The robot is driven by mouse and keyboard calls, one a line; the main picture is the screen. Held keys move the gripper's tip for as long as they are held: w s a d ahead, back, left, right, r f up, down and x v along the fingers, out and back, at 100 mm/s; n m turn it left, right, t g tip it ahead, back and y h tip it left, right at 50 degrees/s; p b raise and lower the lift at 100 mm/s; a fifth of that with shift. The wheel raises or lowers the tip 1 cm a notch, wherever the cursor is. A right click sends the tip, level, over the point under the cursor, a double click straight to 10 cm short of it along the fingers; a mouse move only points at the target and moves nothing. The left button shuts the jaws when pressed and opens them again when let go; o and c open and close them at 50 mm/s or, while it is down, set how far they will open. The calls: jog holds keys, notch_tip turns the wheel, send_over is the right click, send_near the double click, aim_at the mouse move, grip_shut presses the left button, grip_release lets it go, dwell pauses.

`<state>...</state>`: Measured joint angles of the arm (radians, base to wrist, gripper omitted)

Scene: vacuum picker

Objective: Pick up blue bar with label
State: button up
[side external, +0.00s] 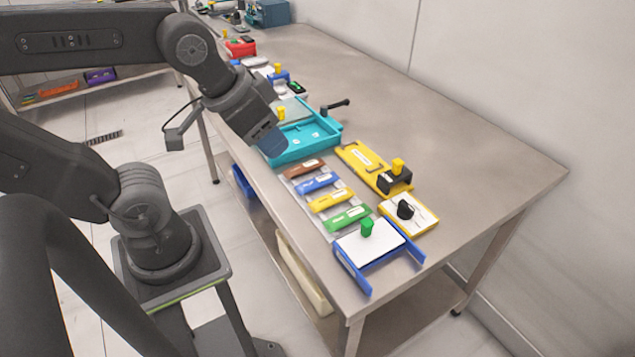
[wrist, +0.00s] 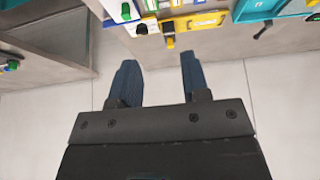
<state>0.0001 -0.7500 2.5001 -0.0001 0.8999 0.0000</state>
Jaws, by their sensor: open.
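The blue bar with a white label (side external: 318,183) lies in a row of coloured bars on a grey rack (side external: 297,186) near the table's front edge. It sits between a brown bar (side external: 305,168) and a yellow bar (side external: 331,200). A green bar (side external: 347,218) lies at the row's near end. My gripper (side external: 272,143) is above the table's front edge, up and left of the blue bar and apart from it. In the wrist view my gripper (wrist: 159,72) is open, with nothing between its blue fingers. I cannot pick out the blue bar in that view.
A teal tray (side external: 300,150) with a black handle stands behind the bars. A yellow fixture (side external: 363,165), a white plate with a black knob (side external: 420,214) and a blue-sided fixture (side external: 352,268) stand nearby. The table's right side (side external: 480,160) is clear.

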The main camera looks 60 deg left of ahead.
jog(key=o, duration=0.4)
jog(key=g, duration=0.7)
send_over(318, 180)
jog(key=w, duration=0.2)
notch_tip(318, 180, down, 9)
jog(key=f, duration=0.4)
jog(key=s+f, duration=0.1)
jog(key=f, duration=0.4)
jog(key=s+f, duration=0.1)
jog(key=f, duration=0.3)
jog(key=shift+f, duration=0.15)
